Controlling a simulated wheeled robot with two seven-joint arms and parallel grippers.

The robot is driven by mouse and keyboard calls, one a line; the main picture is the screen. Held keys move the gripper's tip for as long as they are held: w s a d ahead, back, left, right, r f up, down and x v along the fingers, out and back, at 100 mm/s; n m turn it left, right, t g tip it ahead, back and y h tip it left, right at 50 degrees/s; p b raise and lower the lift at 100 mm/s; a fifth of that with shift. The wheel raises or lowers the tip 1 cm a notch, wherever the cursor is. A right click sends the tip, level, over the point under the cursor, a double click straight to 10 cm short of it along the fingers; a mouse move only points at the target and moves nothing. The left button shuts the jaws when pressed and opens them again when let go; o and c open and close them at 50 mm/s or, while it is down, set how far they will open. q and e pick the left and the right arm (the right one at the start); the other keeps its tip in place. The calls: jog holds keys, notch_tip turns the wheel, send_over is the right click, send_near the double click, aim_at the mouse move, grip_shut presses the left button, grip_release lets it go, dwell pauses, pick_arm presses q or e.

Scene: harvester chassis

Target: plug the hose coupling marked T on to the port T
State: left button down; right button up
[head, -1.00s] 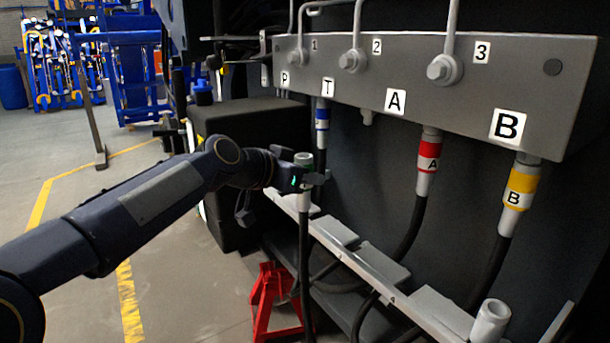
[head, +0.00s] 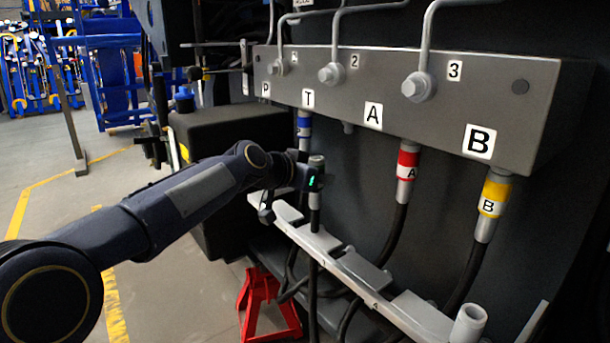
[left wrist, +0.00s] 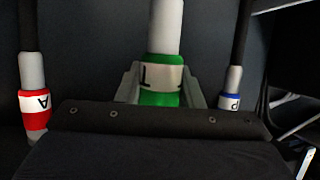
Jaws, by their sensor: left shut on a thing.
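The hose coupling marked T is grey with a green band and a white label (left wrist: 161,76); in the head view its grey top end (head: 316,160) points up. My left gripper (head: 315,178) is shut on it, with a jaw on either side in the left wrist view (left wrist: 161,88). Its black hose hangs below. Port T (head: 348,127) is a bare grey stub under the valve block (head: 420,95), between the blue and red couplings. The held coupling is apart from it, lower and to the left in the head view. My right gripper is out of view.
The blue coupling P (head: 304,128), red coupling A (head: 407,165) and yellow coupling B (head: 494,198) hang from the block close by. A grey rail (head: 335,250) with an upright grey tube (head: 468,325) runs below. A red stand (head: 262,305) is on the floor.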

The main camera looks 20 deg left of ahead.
pick_arm(q)
jog(key=w+d+p, duration=0.4)
jog(key=w+d, duration=0.1)
jog(key=w, duration=0.2)
jog(key=shift+w+d, duration=0.15)
jog(key=shift+r, duration=0.1)
jog(key=shift+r+p, duration=1.1)
jog(key=shift+r, duration=0.1)
jog(key=shift+r+p, duration=1.6)
jog(key=shift+r, duration=0.3)
dwell(0.6)
jog(key=c, duration=0.9)
grip_release()
